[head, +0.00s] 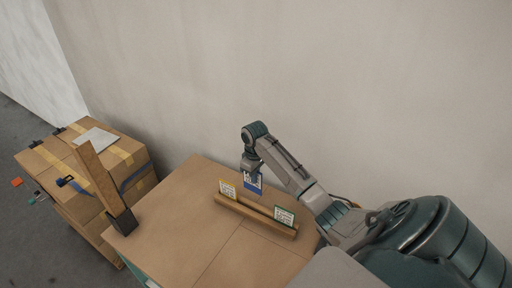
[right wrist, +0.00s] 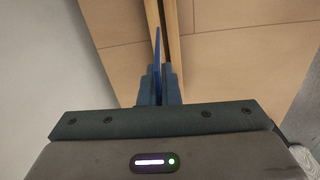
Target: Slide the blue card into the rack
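The blue card (head: 253,184) is upright above the middle of the wooden rack (head: 256,214) in the head view. My right gripper (head: 251,172) is shut on its top edge. In the right wrist view the blue card (right wrist: 157,48) shows edge-on between the fingers (right wrist: 158,85), in line with the rack's groove (right wrist: 172,35). I cannot tell whether its lower edge is inside the groove. A yellow-edged card (head: 227,188) stands in the rack on the left and a green-edged card (head: 284,214) on the right. My left gripper is not in view.
The rack stands on a cardboard-coloured table top (head: 190,235). A wooden post (head: 104,180) with a dark foot rises at its left edge. Taped boxes (head: 130,155) with a white sheet (head: 97,139) stand further left. A wall (head: 300,70) is behind.

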